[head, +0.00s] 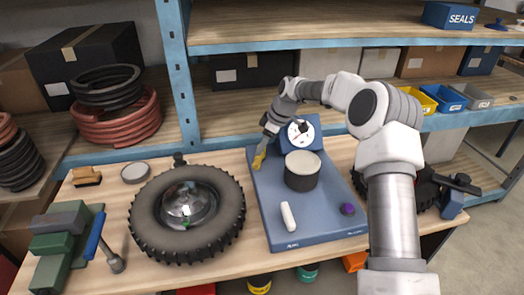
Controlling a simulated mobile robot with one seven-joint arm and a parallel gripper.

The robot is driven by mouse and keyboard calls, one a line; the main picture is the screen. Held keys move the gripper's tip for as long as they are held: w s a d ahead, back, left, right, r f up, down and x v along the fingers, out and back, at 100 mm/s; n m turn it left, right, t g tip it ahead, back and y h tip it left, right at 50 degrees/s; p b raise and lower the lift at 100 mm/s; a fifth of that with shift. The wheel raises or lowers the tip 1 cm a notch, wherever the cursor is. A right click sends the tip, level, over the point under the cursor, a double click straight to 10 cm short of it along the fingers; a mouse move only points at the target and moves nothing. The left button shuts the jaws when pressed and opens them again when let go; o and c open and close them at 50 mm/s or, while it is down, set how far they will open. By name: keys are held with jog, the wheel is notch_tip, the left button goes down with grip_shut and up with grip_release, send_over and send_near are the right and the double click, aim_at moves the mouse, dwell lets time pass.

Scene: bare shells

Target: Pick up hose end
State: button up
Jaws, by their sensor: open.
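No separate hose end can be made out for certain. A red coil (117,128) that looks like hose lies on the left shelf, with a black coil (106,92) on top of it. Another dark coil (18,163) is cut off by the left edge. My gripper (258,160) points down over the left edge of the blue scale tray (270,222), left of the dial. It is open, with yellow showing at its tips; nothing is clearly held. The gap between its fingers is too small to see well.
On the tray stand a dark can with a pale lid (302,164), a white cylinder (288,216) and a purple knob (348,209). A tyre (147,208) lies left of it, near a blue-handled hammer (95,237) and green blocks (60,240). A blue shelf post (178,75) rises behind.

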grip_shut()
jog(key=shift+r, duration=0.15)
notch_tip(320, 180, up, 4)
jog(key=shift+f, duration=0.1)
jog(key=w+d+r, duration=0.1)
jog(key=d+r, duration=0.1)
jog(key=d, duration=0.1)
jog(key=w+d+r, duration=0.1)
jog(key=d+r, duration=0.1)
jog(key=d, duration=0.2)
jog(key=w+d+r, duration=0.1)
jog(key=d+r, duration=0.2)
jog(key=d, duration=0.1)
jog(key=shift+d, duration=0.15)
